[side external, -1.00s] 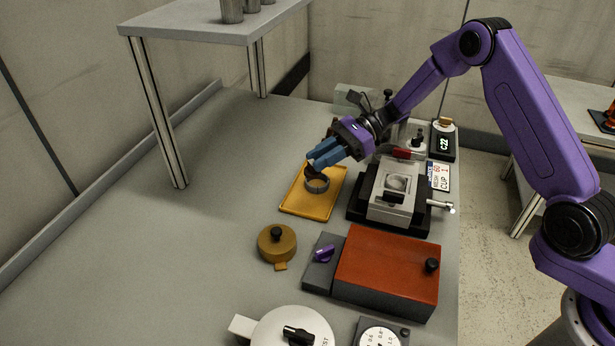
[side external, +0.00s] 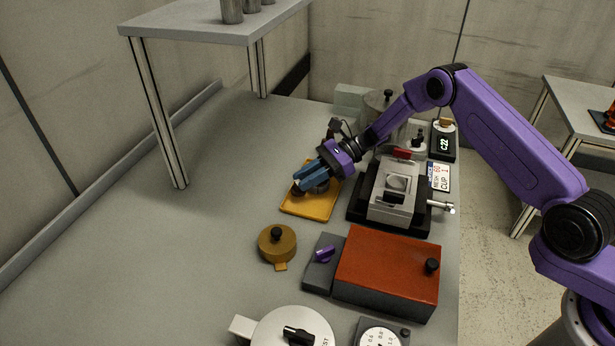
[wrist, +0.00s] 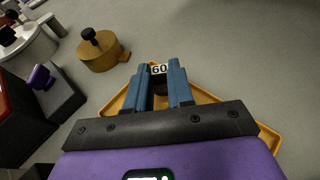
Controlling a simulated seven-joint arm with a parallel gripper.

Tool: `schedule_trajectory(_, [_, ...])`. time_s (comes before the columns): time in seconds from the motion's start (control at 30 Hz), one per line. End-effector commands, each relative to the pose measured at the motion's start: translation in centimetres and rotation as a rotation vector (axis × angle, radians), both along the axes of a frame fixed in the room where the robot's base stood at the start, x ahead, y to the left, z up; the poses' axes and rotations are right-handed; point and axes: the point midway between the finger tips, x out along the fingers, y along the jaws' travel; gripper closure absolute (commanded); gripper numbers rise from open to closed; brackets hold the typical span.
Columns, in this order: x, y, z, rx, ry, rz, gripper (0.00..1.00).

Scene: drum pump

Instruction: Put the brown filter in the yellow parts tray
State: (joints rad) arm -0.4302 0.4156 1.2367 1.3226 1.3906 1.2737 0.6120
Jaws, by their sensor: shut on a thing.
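The yellow parts tray (side external: 308,209) lies flat on the bench left of the grey machine; its rim also shows in the wrist view (wrist: 270,137). My gripper (side external: 300,182) is low over the tray, shut on a small dark brown piece, the brown filter (side external: 298,191). In the wrist view a white "60" label (wrist: 159,69) shows between the blue fingers, with the brown filter (wrist: 160,89) partly hidden behind them. I cannot tell whether the filter touches the tray. A grey ring in the tray is now mostly hidden by the fingers.
A round ochre pot (side external: 276,243) with a black knob stands in front of the tray. A red-lidded box (side external: 388,262) and the grey machine (side external: 395,197) stand to the right. A "MESH 60 CUP 1" sign (side external: 439,177) is behind. The bench left of the tray is clear.

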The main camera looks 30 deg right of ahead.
Motion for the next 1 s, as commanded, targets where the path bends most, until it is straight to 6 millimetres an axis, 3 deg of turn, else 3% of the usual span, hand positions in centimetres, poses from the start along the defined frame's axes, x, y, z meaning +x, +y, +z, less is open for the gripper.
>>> schedule_trajectory(0.7, [0.0,0.0,-1.2,0.000,0.000,0.000,1.00])
schedule_trajectory(0.73, [0.0,0.0,-1.2,0.000,0.000,0.000,0.68])
schedule_trajectory(0.8, [0.0,0.0,-1.2,0.000,0.000,0.000,0.52])
schedule_trajectory(1.0, [0.0,0.0,-1.2,0.000,0.001,0.000,0.52])
